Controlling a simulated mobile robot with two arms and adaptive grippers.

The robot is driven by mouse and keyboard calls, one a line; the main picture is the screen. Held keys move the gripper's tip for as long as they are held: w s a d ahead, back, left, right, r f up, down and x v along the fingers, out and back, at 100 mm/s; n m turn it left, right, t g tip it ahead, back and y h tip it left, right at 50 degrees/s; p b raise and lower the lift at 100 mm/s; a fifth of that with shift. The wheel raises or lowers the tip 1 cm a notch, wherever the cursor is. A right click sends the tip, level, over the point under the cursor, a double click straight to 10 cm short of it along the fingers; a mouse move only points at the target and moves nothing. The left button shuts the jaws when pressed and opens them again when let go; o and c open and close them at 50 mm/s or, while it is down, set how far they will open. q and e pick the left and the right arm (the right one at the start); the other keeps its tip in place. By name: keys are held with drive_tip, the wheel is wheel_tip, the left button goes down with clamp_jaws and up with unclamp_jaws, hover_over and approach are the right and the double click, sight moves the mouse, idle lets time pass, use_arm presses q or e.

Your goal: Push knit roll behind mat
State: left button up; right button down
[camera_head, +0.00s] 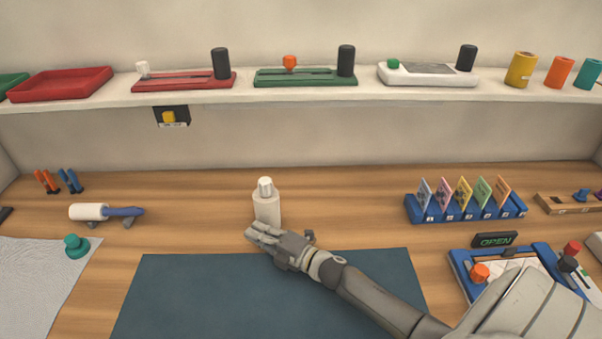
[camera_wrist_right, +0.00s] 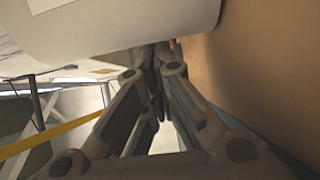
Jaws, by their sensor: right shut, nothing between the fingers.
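The dark blue mat (camera_head: 270,300) lies flat at the front middle of the table. A pale upright bottle-shaped thing (camera_head: 267,205) with a white cap stands just behind the mat's far edge. I cannot tell if any thing here is the knit roll; a white roller with a blue handle (camera_head: 90,211) lies on a stand at the left. My right gripper (camera_head: 252,232) is shut and empty, low in front of the bottle's base; I cannot tell if they touch. The right wrist view shows a large white rounded body (camera_wrist_right: 120,25) close to the fingers (camera_wrist_right: 160,60). My left gripper is out of view.
A grey-white cloth (camera_head: 35,285) with a green knob (camera_head: 76,246) lies at the left. A blue card rack (camera_head: 465,209) and a blue-framed tray (camera_head: 462,270) stand at the right. A shelf (camera_head: 300,97) runs along the back. The table between roller and bottle is clear.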

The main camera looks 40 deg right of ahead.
drive_tip(key=r, duration=0.2)
drive_tip(key=a+r, duration=0.1)
drive_tip(key=r, duration=0.1)
drive_tip(key=shift+s, duration=0.25)
wheel_tip(320, 180, up, 12)
drive_tip(key=p, duration=0.2)
use_arm(q)
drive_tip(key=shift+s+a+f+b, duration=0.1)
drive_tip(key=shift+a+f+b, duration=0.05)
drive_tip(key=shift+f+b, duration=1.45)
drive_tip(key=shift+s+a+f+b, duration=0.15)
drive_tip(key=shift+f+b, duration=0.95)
drive_tip(key=shift+b, duration=1)
use_arm(e)
drive_tip(key=w+d, duration=0.1)
drive_tip(key=d, duration=2)
drive_tip(key=shift+w+d+f, duration=0.15)
drive_tip(key=shift+d+f, duration=0.2)
drive_tip(key=shift+f, duration=0.05)
drive_tip(key=shift+f, duration=0.1)
